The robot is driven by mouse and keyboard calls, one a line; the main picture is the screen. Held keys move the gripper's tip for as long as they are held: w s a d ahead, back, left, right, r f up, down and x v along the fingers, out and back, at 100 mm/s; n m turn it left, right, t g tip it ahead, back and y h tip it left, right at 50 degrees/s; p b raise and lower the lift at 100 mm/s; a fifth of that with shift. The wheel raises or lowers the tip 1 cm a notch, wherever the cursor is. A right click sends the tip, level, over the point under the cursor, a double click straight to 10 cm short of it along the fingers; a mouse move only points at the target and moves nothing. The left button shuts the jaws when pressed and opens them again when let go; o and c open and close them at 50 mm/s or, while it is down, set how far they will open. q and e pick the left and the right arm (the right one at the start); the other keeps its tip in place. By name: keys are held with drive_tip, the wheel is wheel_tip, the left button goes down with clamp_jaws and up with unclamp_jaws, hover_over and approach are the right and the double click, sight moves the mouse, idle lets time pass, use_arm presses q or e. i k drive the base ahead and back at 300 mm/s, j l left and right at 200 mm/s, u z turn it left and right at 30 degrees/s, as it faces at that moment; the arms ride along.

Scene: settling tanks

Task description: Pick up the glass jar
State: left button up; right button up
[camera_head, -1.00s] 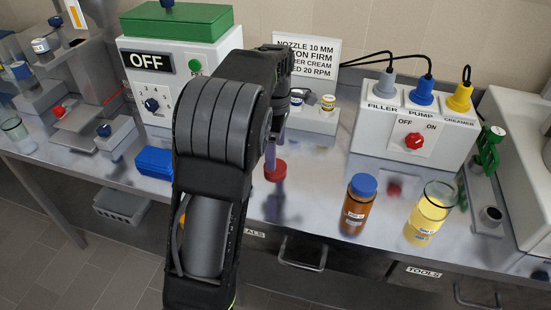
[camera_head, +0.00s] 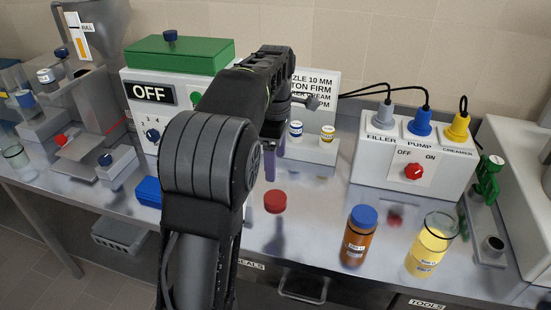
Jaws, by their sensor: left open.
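An amber jar (camera_head: 359,240) with a blue lid and a white label stands upright on the steel bench, right of centre. An open clear glass vessel (camera_head: 431,246) with yellow contents and a label stands to its right. The frames do not settle which of these is the glass jar. My left gripper (camera_head: 274,180) is mostly hidden behind its own dark arm. Purple parts that look like its fingers point down, above and behind a red disc (camera_head: 275,202) on the bench. It is open and apart from both vessels, to their left. My right gripper is out of view.
A white box with plugs and a red knob (camera_head: 412,178) stands behind the vessels. A green-topped OFF box (camera_head: 165,65), blue block (camera_head: 148,191) and small glass (camera_head: 15,155) are at left. Small bottles (camera_head: 327,134) stand at the back.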

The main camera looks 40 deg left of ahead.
sight(440, 226)
drive_tip(key=k, duration=1)
